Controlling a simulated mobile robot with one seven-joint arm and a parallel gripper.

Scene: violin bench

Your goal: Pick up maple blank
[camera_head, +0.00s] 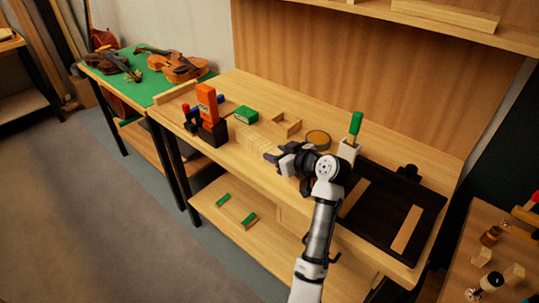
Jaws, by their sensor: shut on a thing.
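My gripper (272,158) is over the front part of the wooden bench, its dark fingers pointing left. It is shut on a pale wooden piece, which I take to be the maple blank (254,142). The blank is pale like the bench top, so its edges are hard to make out. The fingers hide part of it, and I cannot tell whether it is clear of the bench top.
Behind are a green box (246,115), a small wooden frame (287,124) and a round tin (318,139). An orange-and-black tool (207,110) stands left. A white holder (348,149) with a green-handled tool and a black mat (385,213) with pale strips are right.

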